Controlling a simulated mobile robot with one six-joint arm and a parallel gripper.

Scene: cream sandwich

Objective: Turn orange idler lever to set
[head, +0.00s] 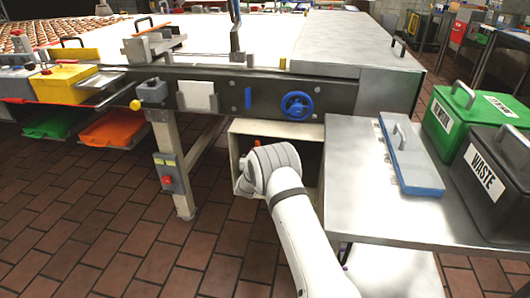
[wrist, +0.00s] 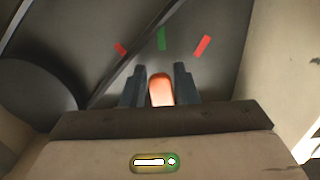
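The orange idler lever (wrist: 161,90) shows in the wrist view, its rounded end pointing up the picture toward a green mark (wrist: 162,39) on a dark panel. A red mark (wrist: 121,48) lies to the left of the green one and another red mark (wrist: 203,45) to the right. The lever's base is hidden behind the gripper body. In the head view my arm's end covers the gripper, at the open cabinet (head: 237,180) under the machine.
A diagonal bar (wrist: 130,55) and a dark round disc (wrist: 45,95) sit left of the lever. The cabinet wall (wrist: 285,70) stands close on the right. A metal side table (head: 350,185) with a green bin (head: 465,118) and waste bin (head: 490,165) is right of my arm.

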